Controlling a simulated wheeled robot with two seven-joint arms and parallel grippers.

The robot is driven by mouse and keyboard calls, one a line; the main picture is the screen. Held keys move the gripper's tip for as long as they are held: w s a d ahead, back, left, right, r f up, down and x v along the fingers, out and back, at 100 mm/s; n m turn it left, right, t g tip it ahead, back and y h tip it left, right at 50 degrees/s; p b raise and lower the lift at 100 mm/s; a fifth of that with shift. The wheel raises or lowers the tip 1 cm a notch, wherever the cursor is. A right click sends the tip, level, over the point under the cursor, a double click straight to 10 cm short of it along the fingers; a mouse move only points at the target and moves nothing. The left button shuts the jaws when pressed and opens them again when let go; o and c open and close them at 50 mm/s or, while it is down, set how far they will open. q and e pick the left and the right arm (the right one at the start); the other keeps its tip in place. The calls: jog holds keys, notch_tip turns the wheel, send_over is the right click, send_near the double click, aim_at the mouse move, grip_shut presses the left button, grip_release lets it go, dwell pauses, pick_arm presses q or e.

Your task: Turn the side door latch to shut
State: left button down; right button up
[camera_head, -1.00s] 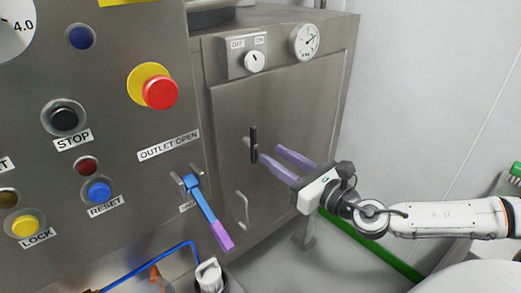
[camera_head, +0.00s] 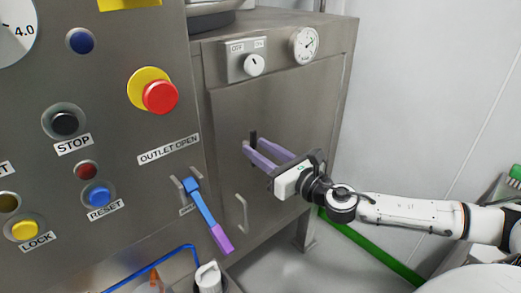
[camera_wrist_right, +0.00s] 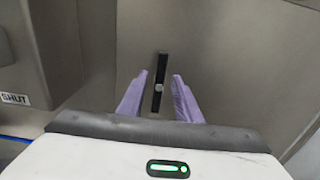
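The side door latch is a black bar. In the head view its upper end (camera_head: 253,137) shows above my right gripper (camera_head: 254,148), whose purple fingers hide the rest. My left gripper is not in view.
A blue lever with a purple end (camera_head: 204,218) hangs on the front panel beside the door. A bent metal handle (camera_head: 241,213) is low on the door. A dial switch (camera_head: 253,65) and a gauge (camera_head: 304,44) sit above. A SHUT label (camera_wrist_right: 15,98) shows in the wrist view.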

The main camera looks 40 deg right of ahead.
grip_shut()
jog(key=shift+m, duration=0.3)
jog(key=m, duration=0.3)
jog(key=shift+d, duration=0.2)
jog(key=shift+d+f+m+p, duration=0.15)
jog(key=shift+m+p, duration=0.65)
jog(key=shift+m, duration=1.55)
jog(key=shift+d+f+m+p, duration=0.15)
jog(key=shift+m+p, duration=0.6)
jog(key=shift+m, duration=1.55)
jog(key=shift+d+f+m+p, duration=0.15)
jog(key=shift+m+p, duration=0.65)
jog(key=shift+m, duration=1.85)
